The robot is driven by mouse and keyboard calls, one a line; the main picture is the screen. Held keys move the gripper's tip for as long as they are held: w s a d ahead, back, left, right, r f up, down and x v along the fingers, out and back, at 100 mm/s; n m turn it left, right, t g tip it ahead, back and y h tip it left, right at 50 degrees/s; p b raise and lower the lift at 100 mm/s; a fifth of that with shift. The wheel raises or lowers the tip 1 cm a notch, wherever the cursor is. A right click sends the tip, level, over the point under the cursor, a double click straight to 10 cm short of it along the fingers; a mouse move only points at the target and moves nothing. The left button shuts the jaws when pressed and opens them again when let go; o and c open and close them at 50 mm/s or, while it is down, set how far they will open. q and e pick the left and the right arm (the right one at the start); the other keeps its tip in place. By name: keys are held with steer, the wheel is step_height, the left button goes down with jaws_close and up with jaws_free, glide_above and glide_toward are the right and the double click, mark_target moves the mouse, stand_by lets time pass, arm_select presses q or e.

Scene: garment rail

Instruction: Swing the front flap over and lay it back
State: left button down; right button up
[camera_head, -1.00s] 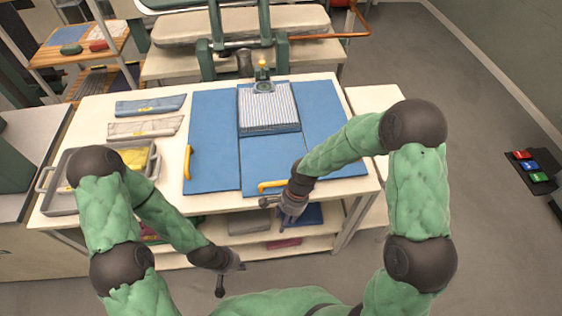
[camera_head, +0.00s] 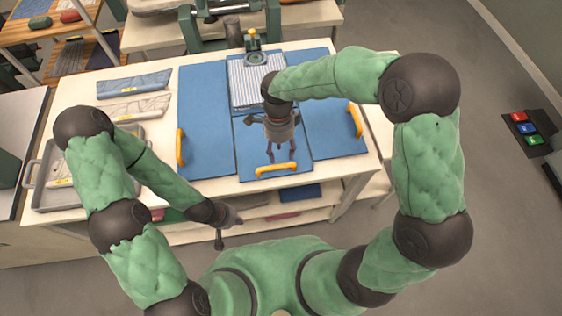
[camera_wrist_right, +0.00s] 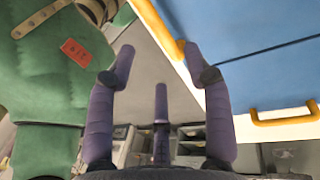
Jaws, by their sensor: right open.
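The blue folding board (camera_head: 207,130) lies flat on the table. Its front flap (camera_head: 256,145) lies flat at the near middle, with a yellow handle (camera_head: 276,169) at its near edge. A striped garment (camera_head: 246,88) lies on the middle panel above it.
The left flap handle (camera_head: 180,148) and right flap handle (camera_head: 355,119) are yellow. A green clamp (camera_head: 256,58) stands at the garment's far end. Folded garments (camera_head: 133,82) and a grey tray (camera_head: 70,196) lie at the left. A shelf with folded items (camera_head: 300,192) is below.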

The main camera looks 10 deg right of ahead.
mark_target(281, 167)
steer(key=shift+s+f+b, duration=0.1)
steer(key=shift+s+f, duration=0.1)
steer(key=shift+f, duration=0.8)
steer(key=shift+s+f+b, duration=0.15)
steer(key=shift+s+f, duration=0.1)
steer(key=shift+f, duration=0.8)
steer(key=shift+s+f+b, duration=0.1)
steer(key=shift+s+f, duration=0.1)
steer(key=shift+f, duration=0.8)
jaws_close()
